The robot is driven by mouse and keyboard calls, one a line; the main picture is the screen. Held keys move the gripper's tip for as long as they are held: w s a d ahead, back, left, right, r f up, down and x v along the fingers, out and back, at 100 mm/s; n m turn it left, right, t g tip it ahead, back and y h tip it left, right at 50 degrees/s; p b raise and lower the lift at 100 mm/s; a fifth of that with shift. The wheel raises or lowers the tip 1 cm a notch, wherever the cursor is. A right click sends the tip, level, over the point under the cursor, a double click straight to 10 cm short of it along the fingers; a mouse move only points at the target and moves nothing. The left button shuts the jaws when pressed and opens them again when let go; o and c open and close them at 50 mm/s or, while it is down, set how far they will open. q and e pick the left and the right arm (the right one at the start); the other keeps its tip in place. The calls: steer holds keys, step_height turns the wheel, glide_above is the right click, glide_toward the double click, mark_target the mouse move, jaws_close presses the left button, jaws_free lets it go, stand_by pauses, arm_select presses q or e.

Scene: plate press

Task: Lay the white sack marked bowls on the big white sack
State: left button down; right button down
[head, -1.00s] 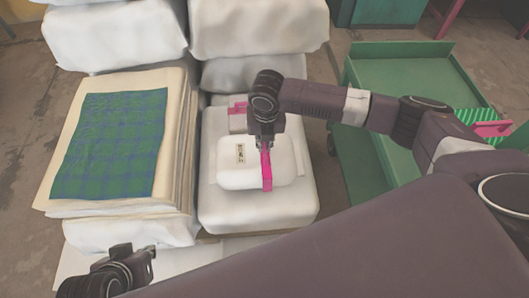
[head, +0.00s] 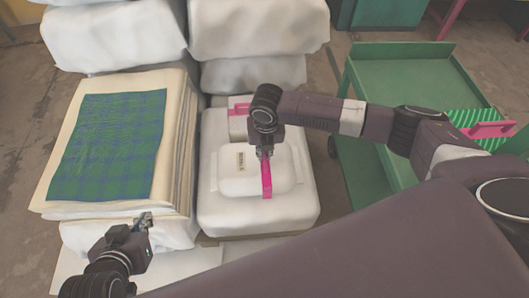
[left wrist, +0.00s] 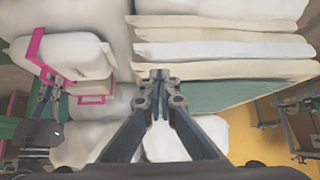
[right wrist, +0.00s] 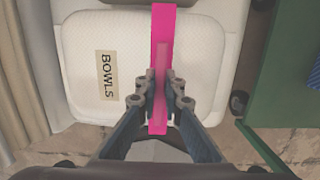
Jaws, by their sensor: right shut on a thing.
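The white sack marked bowls (head: 228,180) shows in the head view over the top of the big white sack (head: 225,220). Its BOWLS label shows in the right wrist view, where the sack (right wrist: 85,35) lies flat in the picture. My right gripper (head: 265,157) is shut on the sack's pink strap (right wrist: 162,30). I cannot tell whether the sack's underside touches the big sack or hangs just above it. My left gripper (head: 146,220) is at the lower left, apart from both sacks; its fingertips (left wrist: 159,76) are together and empty.
Another small white pack with a pink strap (head: 240,108) sits behind on the big sack. A paper stack with a green plaid cloth (head: 110,145) stands to the left. More white sacks (head: 258,25) rise at the back. A green cart (head: 400,75) stands to the right.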

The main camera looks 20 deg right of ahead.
steer(key=c, duration=2.1)
jaws_free()
steer(key=shift+r, duration=0.1)
